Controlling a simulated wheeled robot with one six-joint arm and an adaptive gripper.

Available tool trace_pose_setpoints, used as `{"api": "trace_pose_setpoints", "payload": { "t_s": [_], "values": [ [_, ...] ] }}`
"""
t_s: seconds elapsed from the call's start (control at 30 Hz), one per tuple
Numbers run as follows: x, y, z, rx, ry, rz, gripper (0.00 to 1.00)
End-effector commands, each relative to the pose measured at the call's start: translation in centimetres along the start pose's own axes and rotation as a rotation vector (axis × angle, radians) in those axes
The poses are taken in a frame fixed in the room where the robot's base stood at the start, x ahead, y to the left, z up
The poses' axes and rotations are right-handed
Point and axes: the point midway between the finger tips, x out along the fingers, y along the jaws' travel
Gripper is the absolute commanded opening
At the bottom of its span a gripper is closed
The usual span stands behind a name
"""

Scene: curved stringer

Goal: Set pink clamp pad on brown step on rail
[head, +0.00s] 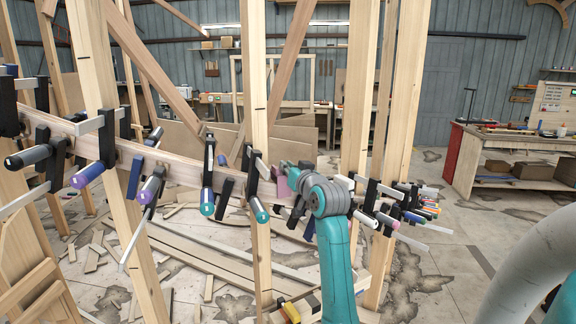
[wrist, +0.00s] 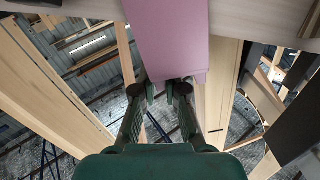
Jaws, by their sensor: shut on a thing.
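The pink clamp pad (wrist: 172,38) fills the top middle of the wrist view, and its lower end is between the fingertips of my gripper (wrist: 160,90). My gripper is shut on it. In the head view a small part of the pad (head: 283,187) shows left of my gripper, by the curved rail (head: 185,168). The pad overlaps the rail (wrist: 250,15) in the wrist view; I cannot tell whether they touch. The brown step is not clearly distinguishable; the pad and arm may hide it.
Several bar clamps (head: 208,180) hang along the rail, some close to the pad on both sides. Upright wooden posts (head: 256,130) stand around the rail. Loose boards (head: 200,255) lie on the floor below. A workbench (head: 510,150) stands at the right.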

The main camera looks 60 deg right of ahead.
Motion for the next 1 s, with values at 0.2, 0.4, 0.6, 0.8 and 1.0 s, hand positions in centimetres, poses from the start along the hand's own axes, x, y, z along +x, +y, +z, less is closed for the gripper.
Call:
{"api": "trace_pose_setpoints", "payload": {
  "t_s": [0.2,0.4,0.6,0.8,1.0],
  "values": [
    [0.0,0.1,0.7,-0.001,-0.001,0.0,0.0],
    [0.0,0.1,0.7,-0.001,0.0,0.0,0.0],
    [0.0,0.2,0.8,-0.001,0.0,0.0,0.0],
    [0.0,0.3,1.3,-0.001,0.0,0.0,0.0],
    [0.0,0.3,1.7,-0.001,0.0,0.0,0.0]
  ]
}}
